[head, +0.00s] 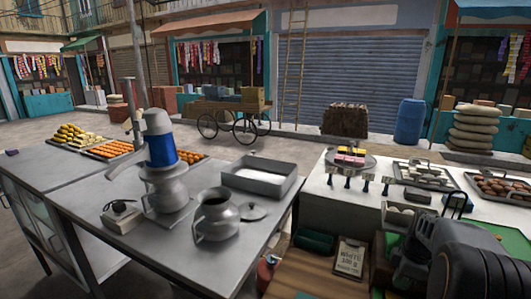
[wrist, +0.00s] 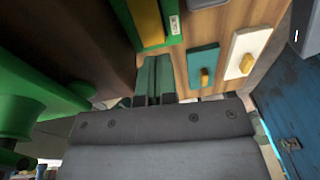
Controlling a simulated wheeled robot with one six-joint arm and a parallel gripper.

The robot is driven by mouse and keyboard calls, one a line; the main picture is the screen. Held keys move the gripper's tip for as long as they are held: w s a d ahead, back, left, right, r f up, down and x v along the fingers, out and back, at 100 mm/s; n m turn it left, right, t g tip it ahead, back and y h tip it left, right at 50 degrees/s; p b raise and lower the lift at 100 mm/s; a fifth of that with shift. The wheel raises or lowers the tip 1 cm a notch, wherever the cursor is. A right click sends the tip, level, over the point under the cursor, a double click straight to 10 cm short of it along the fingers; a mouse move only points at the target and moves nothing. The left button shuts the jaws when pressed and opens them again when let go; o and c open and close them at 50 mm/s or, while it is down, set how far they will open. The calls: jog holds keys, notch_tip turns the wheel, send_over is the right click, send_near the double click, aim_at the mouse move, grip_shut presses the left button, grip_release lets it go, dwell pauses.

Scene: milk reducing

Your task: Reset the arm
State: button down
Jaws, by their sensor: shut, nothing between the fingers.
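My gripper (wrist: 154,66) shows in the wrist view, with its two dark green fingers side by side and no gap between them. It is shut and empty. Beyond the fingertips is a wooden surface with a teal panel (wrist: 203,66) and a white panel (wrist: 247,50), each with a yellow knob. My dark grey arm is folded at the lower right of the head view, over the right-hand stall; I cannot make out the fingers there.
A metal table (head: 95,205) at left holds a blue-banded steel vessel (head: 162,150), a steel pot (head: 216,217) and a tray (head: 262,172). A white counter (head: 335,197) at right holds sweets trays. A menu sign (head: 349,258) stands below the counter.

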jog(key=s+a+r+m+t, duration=0.1)
jog(key=s+a+r+m, duration=0.1)
jog(key=s+a+m, duration=0.2)
jog(key=s+a+r+m+t+h, duration=0.1)
jog(key=s+a+m, duration=0.3)
jog(key=a, duration=0.5)
jog(key=s+a+r+m+t, duration=0.2)
jog(key=s+a+r+m, duration=0.1)
jog(key=a, duration=0.4)
jog(key=shift+s+a+r+m+t+h, duration=0.3)
jog(key=shift+s+r+m+t, duration=0.1)
jog(key=shift+r+m, duration=0.15)
